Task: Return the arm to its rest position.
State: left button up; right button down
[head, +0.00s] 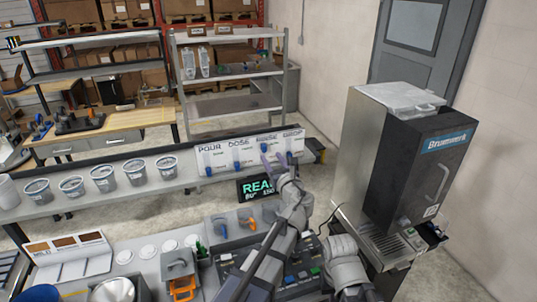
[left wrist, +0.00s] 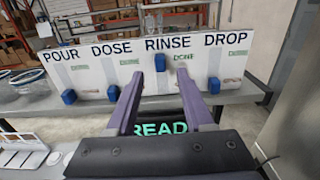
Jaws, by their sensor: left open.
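A white board (head: 222,158) with the words POUR, DOSE, RINSE and DROP stands on the grey shelf; it also fills the middle of the left wrist view (left wrist: 92,76). It carries blue tabs; the RINSE tab (left wrist: 160,61) sits higher than the POUR tab (left wrist: 69,97), DOSE tab (left wrist: 113,93) and DROP tab (left wrist: 214,85). My left gripper (head: 273,160) is open and empty in front of the board's RINSE part. Its two fingers (left wrist: 160,77) stand apart, below and to either side of the RINSE tab, with no visible grasp. My right gripper is not in view.
Several cups (head: 103,178) stand along the shelf at left. A sign reading READY (head: 257,187) is below the board. A tall Brumwerk machine (head: 415,170) stands close at right. The bench below holds a grey-and-orange device (head: 181,270) and a control panel (head: 302,268).

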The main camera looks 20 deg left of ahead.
pick_arm(q)
jog(key=shift+v, duration=0.85)
jog(key=s+f+n+g+h+b, duration=0.1)
jog(key=s+f+n+g+b, duration=0.45)
jog(key=f, duration=0.75)
jog(key=s+f+n+g+h+b, duration=0.1)
jog(key=s+f+n+g+b, duration=0.2)
jog(key=s+f+n+b, duration=0.55)
jog(key=s+d+f+n+g+h+b, duration=0.3)
jog(key=s+d+f+n, duration=0.2)
jog(key=f, duration=0.6)
jog(key=s+d+f+n+g+h+b, duration=0.3)
jog(key=s+d+f+n, duration=0.3)
jog(key=s+f, duration=0.4)
jog(key=shift+d+f+g+h+b, duration=0.4)
jog(key=shift+d+f+b, duration=0.1)
jog(key=shift+b, duration=0.3)
jog(key=shift+s, duration=0.1)
